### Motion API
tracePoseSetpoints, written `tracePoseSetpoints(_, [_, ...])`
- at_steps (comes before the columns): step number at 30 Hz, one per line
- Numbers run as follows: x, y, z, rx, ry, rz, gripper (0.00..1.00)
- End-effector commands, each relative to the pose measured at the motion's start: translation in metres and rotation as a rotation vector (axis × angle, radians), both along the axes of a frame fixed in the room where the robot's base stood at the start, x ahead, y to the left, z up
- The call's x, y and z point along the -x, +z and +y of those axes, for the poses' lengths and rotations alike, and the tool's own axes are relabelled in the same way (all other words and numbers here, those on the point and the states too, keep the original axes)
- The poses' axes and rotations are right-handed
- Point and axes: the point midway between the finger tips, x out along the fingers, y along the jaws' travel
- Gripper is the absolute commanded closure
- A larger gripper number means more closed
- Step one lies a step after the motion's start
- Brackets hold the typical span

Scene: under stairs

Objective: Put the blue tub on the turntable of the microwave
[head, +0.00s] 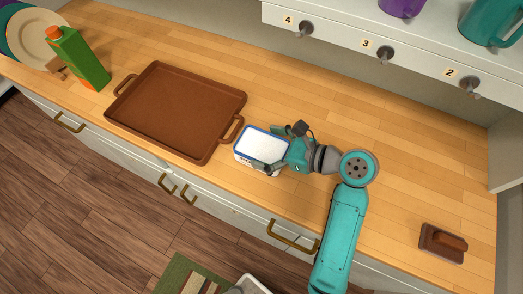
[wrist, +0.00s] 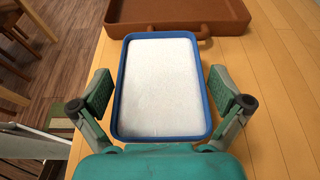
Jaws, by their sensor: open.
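The blue tub (wrist: 158,88) has a blue rim and a white inside surface. It stands on the wooden counter near the front edge, just right of the brown tray, and also shows in the head view (head: 262,145). My gripper (wrist: 160,95) is open, with one finger on each side of the tub; gaps show between the fingers and its walls. In the head view my gripper (head: 283,150) reaches in from the right, low over the tub. The microwave and its turntable are not in view.
A brown tray (head: 175,110) with handles lies left of the tub. A green carton (head: 82,58) and plates (head: 38,40) are at the far left. A brown block-like object (head: 442,243) lies at the right. A shelf with numbered hooks (head: 385,52) overhangs the back. Counter behind the tub is clear.

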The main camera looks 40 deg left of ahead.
Motion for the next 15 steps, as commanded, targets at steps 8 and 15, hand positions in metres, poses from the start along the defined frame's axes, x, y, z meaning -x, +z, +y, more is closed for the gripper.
tracePoseSetpoints(8, [0.0,-0.0002,0.0001,0.0,0.0,0.0,0.2])
tracePoseSetpoints(15, [0.0,0.0004,0.0001,-0.001,0.0,-0.001,0.68])
